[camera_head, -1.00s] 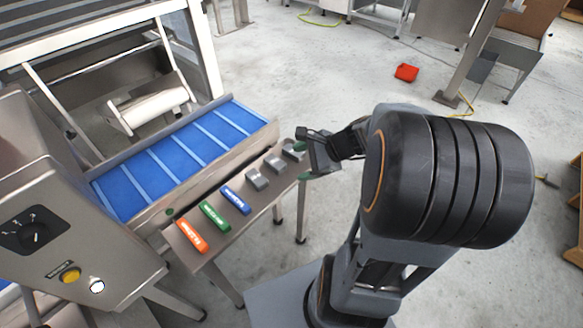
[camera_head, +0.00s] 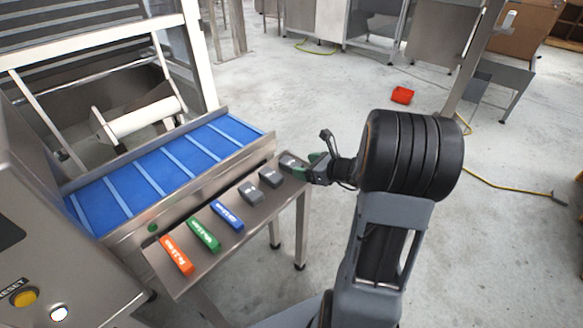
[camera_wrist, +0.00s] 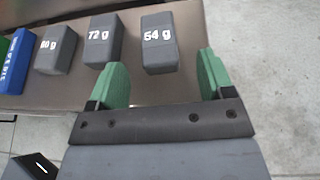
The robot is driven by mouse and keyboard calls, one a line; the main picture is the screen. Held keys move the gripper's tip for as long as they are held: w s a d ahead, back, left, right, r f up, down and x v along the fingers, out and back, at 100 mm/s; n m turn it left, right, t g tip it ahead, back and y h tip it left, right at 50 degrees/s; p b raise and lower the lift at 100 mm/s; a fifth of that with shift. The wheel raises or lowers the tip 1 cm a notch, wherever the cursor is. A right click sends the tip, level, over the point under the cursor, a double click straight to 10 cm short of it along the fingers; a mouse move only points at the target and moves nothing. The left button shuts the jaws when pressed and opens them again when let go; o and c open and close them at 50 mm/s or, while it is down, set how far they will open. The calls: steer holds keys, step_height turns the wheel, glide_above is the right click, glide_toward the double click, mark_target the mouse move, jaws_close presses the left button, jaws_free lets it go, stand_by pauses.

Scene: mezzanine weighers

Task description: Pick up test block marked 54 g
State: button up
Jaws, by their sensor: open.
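The grey test block marked 54 g (camera_wrist: 158,50) lies on a steel shelf (camera_wrist: 20,98), at the end of a row of grey blocks. In the head view this block (camera_head: 290,163) is at the shelf's far right end, beside my gripper's fingers. My gripper (camera_wrist: 162,78) is open, with two green fingers pointing at the shelf. In the wrist view the 54 g block shows between and beyond the fingertips, nearer the middle, and nothing is held. The 72 g block (camera_wrist: 103,42) stands just left of it, near the left finger. My gripper also shows in the head view (camera_head: 313,162).
The 60 g block (camera_wrist: 55,50) is left of the 72 g block. Blue (camera_head: 228,214), green (camera_head: 204,234) and orange (camera_head: 177,255) bars lie farther along the shelf. A blue conveyor belt (camera_head: 150,170) runs behind it. Open floor lies right of the shelf.

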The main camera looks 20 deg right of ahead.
mark_target(294, 164)
steer(key=shift+b+x, duration=0.7)
steer(key=shift+x, duration=1.95)
steer(key=c, duration=1)
steer(key=shift+r, duration=0.15)
